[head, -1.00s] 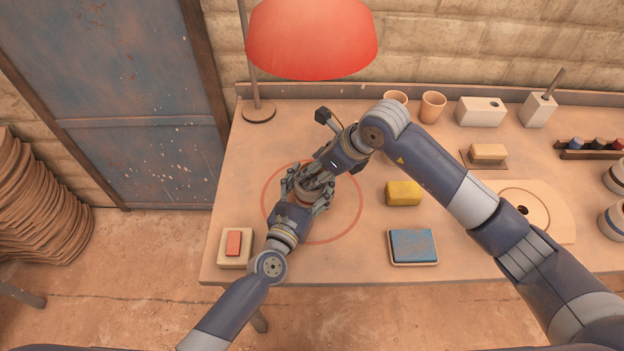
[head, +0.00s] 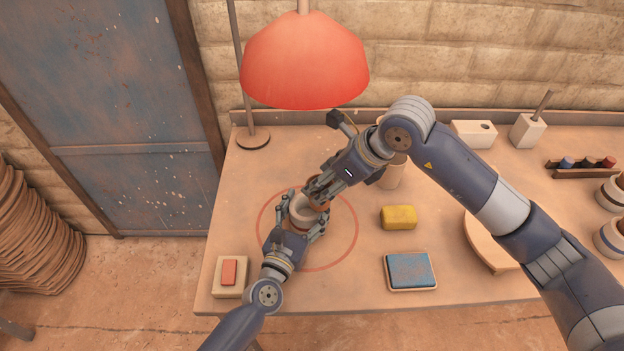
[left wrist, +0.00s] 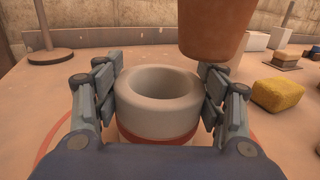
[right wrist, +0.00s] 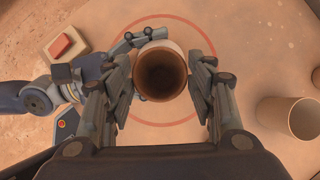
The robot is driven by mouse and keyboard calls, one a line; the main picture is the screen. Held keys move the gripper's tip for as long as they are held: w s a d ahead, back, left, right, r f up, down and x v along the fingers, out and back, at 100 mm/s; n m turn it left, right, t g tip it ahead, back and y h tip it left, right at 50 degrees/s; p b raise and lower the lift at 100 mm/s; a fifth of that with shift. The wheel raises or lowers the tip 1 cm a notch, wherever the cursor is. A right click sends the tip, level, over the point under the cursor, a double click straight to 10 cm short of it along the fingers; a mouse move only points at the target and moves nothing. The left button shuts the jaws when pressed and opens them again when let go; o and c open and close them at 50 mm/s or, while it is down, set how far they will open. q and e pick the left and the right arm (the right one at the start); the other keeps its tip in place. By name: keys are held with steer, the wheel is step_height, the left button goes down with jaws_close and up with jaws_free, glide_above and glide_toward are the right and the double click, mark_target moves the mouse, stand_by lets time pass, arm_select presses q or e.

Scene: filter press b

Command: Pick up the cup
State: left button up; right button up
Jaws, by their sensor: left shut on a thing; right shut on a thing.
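A terracotta cup (right wrist: 160,75) is between the fingers of my right gripper (right wrist: 163,66), which is shut on it. In the left wrist view the lower part of this cup (left wrist: 215,28) hangs above and to the right of a pale, thick-walled round pot (left wrist: 158,98) with a red band at its base. My left gripper (left wrist: 160,82) is shut around that pot, one finger group on each side. In the head view the pot (head: 301,216) is inside a red circle on the table, and the cup (head: 318,190) is partly hidden by my right fingers.
A yellow sponge (head: 398,217) and a blue pad (head: 410,270) lie to the right. A red block (head: 229,271) rests on a pale base at the front left. A tan cup (head: 391,176) stands behind my right wrist. A red lamp (head: 304,62) hangs over the back.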

arm_select(q)
steer(key=shift+f, duration=0.15)
arm_select(e)
steer(key=s+d, duration=0.8)
steer(key=d, duration=0.4)
arm_select(q)
steer(key=o, duration=1.4)
steer(key=shift+d, duration=0.1)
arm_select(e)
steer(key=shift+d, duration=0.1)
arm_select(q)
steer(key=shift+s, duration=0.1)
